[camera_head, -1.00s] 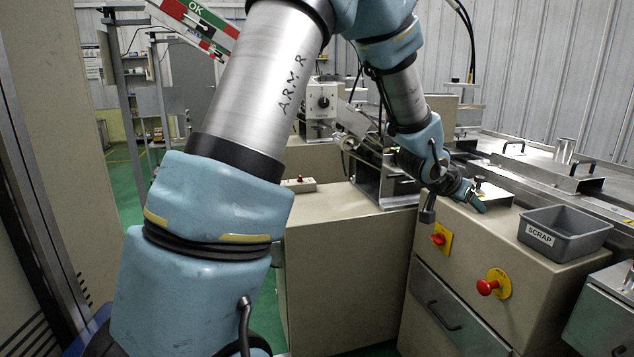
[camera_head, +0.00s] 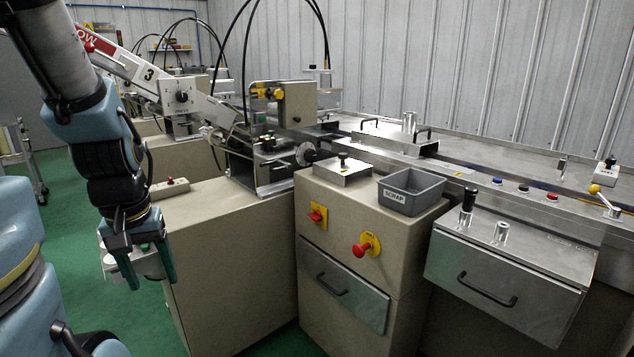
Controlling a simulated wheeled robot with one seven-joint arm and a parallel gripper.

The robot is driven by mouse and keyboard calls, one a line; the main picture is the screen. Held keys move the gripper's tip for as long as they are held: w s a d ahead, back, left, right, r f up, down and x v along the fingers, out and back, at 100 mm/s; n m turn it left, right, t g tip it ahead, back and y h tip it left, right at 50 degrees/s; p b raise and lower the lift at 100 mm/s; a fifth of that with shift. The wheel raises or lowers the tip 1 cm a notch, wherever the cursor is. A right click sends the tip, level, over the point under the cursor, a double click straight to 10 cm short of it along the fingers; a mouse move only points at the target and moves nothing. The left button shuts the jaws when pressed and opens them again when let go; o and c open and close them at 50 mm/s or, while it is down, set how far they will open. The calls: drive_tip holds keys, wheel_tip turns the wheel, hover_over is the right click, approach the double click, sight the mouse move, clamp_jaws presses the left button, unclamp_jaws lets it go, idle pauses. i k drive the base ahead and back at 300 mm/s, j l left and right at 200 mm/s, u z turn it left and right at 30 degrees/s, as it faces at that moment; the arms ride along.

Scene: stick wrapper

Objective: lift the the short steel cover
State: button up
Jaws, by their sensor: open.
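The short steel cover (camera_head: 392,143) appears to be the low metal cover with two black handles on the steel bed at the back. My gripper (camera_head: 150,280) hangs at the left, pointing down over the green floor.
A grey SCRAP bin (camera_head: 411,190) and a steel plate with a black knob (camera_head: 342,168) sit on the front cabinet (camera_head: 270,250). A red emergency button (camera_head: 362,249) sticks out of its face. A lidded steel box (camera_head: 510,265) stands at right. Green floor is free at left.

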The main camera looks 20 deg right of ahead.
sight(335, 169)
drive_tip(key=z, duration=1.3)
